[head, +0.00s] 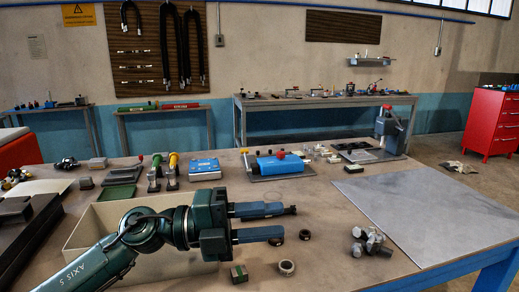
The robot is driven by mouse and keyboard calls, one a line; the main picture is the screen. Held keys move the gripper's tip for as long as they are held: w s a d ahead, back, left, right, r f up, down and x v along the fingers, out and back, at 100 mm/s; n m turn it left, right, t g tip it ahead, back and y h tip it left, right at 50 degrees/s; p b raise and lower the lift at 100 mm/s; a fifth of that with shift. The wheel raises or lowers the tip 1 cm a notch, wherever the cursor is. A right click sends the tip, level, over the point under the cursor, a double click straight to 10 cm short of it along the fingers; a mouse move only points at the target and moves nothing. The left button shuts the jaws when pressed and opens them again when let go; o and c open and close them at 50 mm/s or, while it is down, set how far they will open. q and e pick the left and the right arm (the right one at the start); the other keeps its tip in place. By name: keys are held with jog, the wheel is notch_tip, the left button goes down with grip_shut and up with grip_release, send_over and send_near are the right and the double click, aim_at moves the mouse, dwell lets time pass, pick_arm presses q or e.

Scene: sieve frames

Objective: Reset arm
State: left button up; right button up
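My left arm, dark green, comes in from the lower left in the head view and reaches over a beige open box (82,232) on the workbench. My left gripper (287,221) points to the right, with its two blue-grey fingers spread apart. It is open, and nothing shows between the fingers. Small dark rings (305,234) lie close to the fingertips; I cannot tell how high the gripper is above them. The arm hides much of the box. My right gripper is not in view.
A green block (239,273), a metal ring (287,267) and a grey cluster of parts (371,242) lie near the front. A blue device (279,164) and a blue box (204,169) stand behind. A bare grey sheet (430,210) covers the right side.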

pick_arm(q)
jog(key=w+a+f+n+t+y, duration=0.25)
jog(key=a+n+t+y, duration=0.35)
jog(key=n+t, duration=0.5)
jog(key=w+a+f+n+t+y, duration=0.2)
jog(key=a+f+n+t+y, duration=0.35)
jog(key=n, duration=0.85)
jog(key=s+a+f+n+g+y, duration=0.2)
jog(key=s+a+f+n+y, duration=0.3)
jog(key=f, duration=0.4)
jog(key=s+a+f+n+g+y, duration=0.1)
jog(key=s+a+f+n+g, duration=0.15)
jog(key=s+f+g, duration=0.5)
jog(key=s+a+f+n+g+y, duration=0.1)
jog(key=s+a+f+g, duration=0.2)
jog(key=s+f+g, duration=0.7)
jog(key=w+d+f+t+h, duration=0.2)
jog(key=d+f+t, duration=0.3)
jog(key=t, duration=0.7)
jog(key=shift+w+d+f+h, duration=0.25)
jog(key=shift+d+h, duration=0.2)
jog(key=shift+d, duration=0.25)
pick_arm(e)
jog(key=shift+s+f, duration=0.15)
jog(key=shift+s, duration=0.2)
